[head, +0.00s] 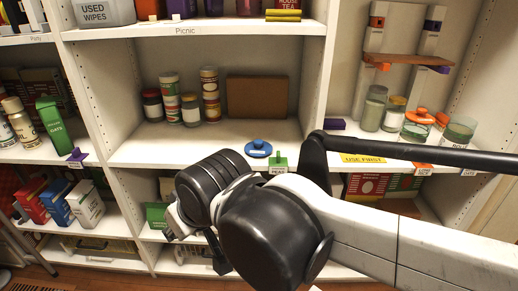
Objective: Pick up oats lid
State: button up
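A blue round lid with a knob (258,148) lies flat on the middle shelf, near its front edge. An orange lid with a knob (420,116) is at a glass canister on the right shelf. I cannot read which lid is for oats. My gripper (195,248) is low in front of the shelves, below and left of the blue lid and apart from it. My black wrist hides most of it, so its fingers and anything between them cannot be made out.
Jars and cans (190,110) and a brown board (257,97) stand behind the blue lid. A green tag holder (278,163) is on the shelf edge beside it. Glass jars (373,108) stand on the right shelf, behind my arm. The middle shelf's front left is clear.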

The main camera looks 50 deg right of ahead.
jog(key=o, duration=2.2)
